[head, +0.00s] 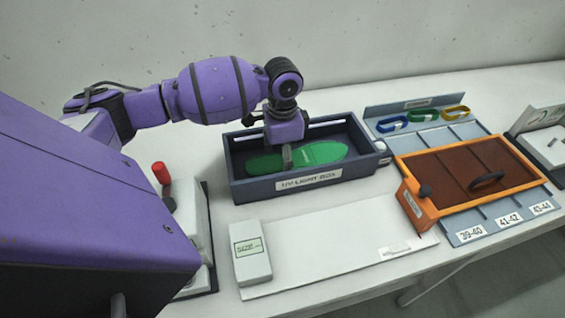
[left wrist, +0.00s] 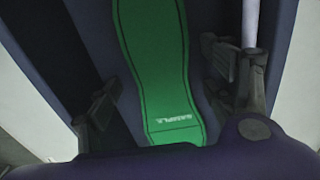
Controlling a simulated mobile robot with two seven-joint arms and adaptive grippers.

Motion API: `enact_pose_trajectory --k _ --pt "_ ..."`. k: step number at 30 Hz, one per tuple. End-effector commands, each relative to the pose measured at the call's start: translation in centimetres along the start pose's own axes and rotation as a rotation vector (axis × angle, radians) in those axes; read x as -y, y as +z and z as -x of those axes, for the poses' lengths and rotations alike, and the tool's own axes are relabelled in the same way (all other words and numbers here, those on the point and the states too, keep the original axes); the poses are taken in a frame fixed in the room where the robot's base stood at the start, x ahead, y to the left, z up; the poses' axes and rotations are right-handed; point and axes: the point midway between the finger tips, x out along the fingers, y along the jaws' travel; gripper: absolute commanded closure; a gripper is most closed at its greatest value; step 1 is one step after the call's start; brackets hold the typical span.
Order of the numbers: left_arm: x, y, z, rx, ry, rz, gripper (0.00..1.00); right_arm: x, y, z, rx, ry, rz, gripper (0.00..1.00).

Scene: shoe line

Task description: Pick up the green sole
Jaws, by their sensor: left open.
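The green sole (head: 324,152) lies flat inside the dark blue box labelled UV LIGHT BOX (head: 247,188). My left gripper (head: 287,156) points down into the box over the middle of the sole and hides part of it. In the left wrist view the sole (left wrist: 153,50) runs between the two open fingers of the gripper (left wrist: 160,82), with printed lettering at its near end. The fingers stand on either side of it, and I see no grip on it. My right gripper is not in view.
A white board (head: 330,240) with a grey device (head: 251,252) lies in front of the box. To the right, an orange-framed tray (head: 410,201) sits on a blue rack with size labels. Blue, green and yellow loops (head: 424,115) lie behind it. A red knob (head: 161,172) stands left.

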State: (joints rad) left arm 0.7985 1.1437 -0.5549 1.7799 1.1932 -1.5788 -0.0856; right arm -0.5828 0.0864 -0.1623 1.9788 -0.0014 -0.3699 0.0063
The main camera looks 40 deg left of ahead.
Motion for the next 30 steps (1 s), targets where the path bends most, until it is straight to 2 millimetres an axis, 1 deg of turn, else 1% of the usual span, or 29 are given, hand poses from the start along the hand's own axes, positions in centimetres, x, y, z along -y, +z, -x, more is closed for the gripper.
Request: enact_pose_trajectory --k 4,15,17,26,30 --pt "0.04 -0.03 0.12 -0.001 -0.001 0.000 0.25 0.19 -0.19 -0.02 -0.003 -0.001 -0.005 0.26" --pt "0.02 -0.02 0.13 -0.001 0.000 0.000 0.74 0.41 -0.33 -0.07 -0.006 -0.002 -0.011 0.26" --pt "0.03 -0.02 0.13 -0.001 0.000 0.000 0.81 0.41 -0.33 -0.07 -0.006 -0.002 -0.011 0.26" --pt "0.05 -0.05 0.25 -0.002 -0.001 0.000 0.81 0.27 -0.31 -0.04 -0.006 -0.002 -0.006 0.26" --pt "0.09 -0.10 0.97 -0.004 -0.002 0.000 0.81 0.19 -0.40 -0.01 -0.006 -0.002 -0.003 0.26"
